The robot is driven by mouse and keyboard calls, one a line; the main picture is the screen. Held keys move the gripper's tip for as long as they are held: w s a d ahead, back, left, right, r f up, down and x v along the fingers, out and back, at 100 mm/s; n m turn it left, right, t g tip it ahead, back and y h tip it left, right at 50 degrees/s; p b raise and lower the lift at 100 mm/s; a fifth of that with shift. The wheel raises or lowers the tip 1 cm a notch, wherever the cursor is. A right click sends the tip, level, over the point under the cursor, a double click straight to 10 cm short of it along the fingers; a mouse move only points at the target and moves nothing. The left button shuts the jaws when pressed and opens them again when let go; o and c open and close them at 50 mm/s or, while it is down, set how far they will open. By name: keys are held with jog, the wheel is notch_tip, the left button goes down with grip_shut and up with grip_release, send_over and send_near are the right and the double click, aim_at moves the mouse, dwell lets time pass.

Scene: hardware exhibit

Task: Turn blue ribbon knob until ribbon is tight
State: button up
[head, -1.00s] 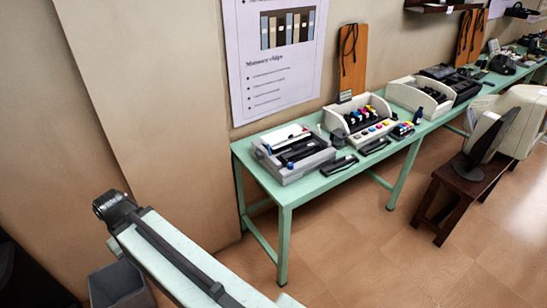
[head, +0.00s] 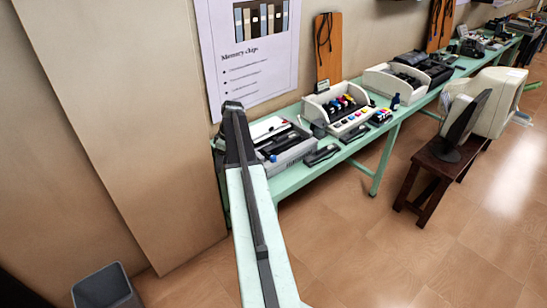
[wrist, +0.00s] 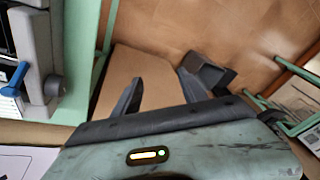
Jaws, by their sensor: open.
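A grey printer (head: 292,150) with an open top stands at the near end of the green table, partly hidden behind my arm in the head view. A small blue part (head: 271,157), possibly the ribbon knob, shows at its near side. In the wrist view the printer's grey side (wrist: 36,45) is at the left edge, with a blue lever-like piece (wrist: 14,79) and a round grey knob (wrist: 53,87). My gripper (wrist: 160,92) is open and empty, to the right of the printer there. In the head view my gripper (head: 232,108) overlaps the printer's left end.
The green table (head: 292,182) runs along the wall, holding a cartridge printer (head: 338,108) and other devices. A grey bin (head: 102,290) stands on the floor at lower left. A dark stool (head: 440,160) with a monitor is at right. Floor between is clear.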

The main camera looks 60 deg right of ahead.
jog(key=s+d+n+t, duration=0.1)
jog(key=s+d, duration=0.3)
jog(key=d, duration=0.5)
jog(key=s+d, duration=0.5)
jog(key=d, duration=0.3)
jog(key=t, duration=0.1)
send_near(274, 157)
jog(key=shift+n, duration=0.3)
jog(key=b+x, duration=0.7)
jog(key=x, duration=0.1)
jog(key=shift+w+d+f, duration=0.1)
jog(key=shift+f, duration=0.05)
jog(key=shift+w+f+b, duration=0.2)
jog(key=shift+f+b, duration=0.1)
jog(key=shift+b, duration=0.1)
jog(key=shift+r, duration=0.1)
grip_shut()
